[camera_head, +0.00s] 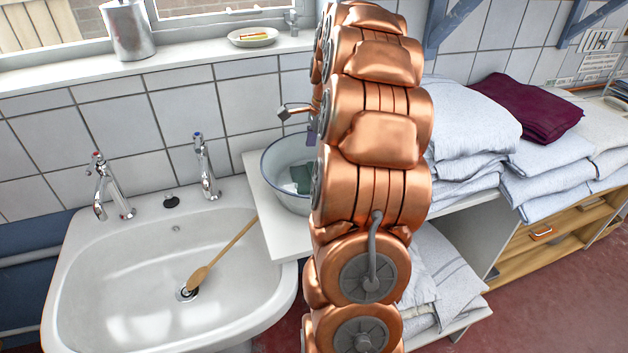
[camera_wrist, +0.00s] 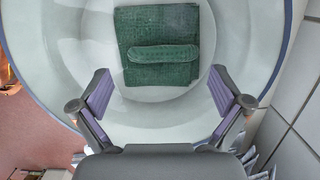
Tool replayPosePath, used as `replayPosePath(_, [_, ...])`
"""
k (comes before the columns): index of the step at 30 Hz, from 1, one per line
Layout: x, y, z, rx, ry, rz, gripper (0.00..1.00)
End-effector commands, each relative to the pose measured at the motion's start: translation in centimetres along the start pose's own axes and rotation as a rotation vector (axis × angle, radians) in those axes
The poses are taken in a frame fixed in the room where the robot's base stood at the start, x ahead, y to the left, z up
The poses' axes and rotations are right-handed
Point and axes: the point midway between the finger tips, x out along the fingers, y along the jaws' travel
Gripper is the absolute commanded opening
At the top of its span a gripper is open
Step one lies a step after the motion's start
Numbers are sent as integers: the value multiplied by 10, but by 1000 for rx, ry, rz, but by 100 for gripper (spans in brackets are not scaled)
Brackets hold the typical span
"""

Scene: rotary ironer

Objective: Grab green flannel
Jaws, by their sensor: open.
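The green flannel (camera_wrist: 158,58) lies folded on the bottom of a white enamel basin with a blue rim. A rolled or raised green piece (camera_wrist: 163,55) lies across its middle. In the head view the flannel (camera_head: 301,178) shows partly inside the basin (camera_head: 272,165), half hidden by my copper arm. My gripper (camera_wrist: 167,92) is open and empty, its purple-padded fingers spread wide over the near side of the basin. The flannel lies beyond the fingertips, roughly centred between them, and I see no contact. In the head view the fingers are mostly hidden by my arm.
The basin stands on a white shelf (camera_head: 262,215) beside a sink (camera_head: 150,275) with two taps and a wooden spoon (camera_head: 222,254). Folded white towels (camera_head: 465,120) and a maroon cloth (camera_head: 524,106) lie to the right. The tiled wall is close behind the basin.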

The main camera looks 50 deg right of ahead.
Motion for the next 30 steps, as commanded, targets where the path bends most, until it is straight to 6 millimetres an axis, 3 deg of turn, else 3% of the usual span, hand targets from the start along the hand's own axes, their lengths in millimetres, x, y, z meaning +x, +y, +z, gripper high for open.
replayPosePath(13, [46, -3, -4, -2, 0, 7, 100])
replayPosePath(21, [52, -4, -4, -2, 1, 2, 100])
replayPosePath(30, [52, -4, -4, -2, 0, 1, 71])
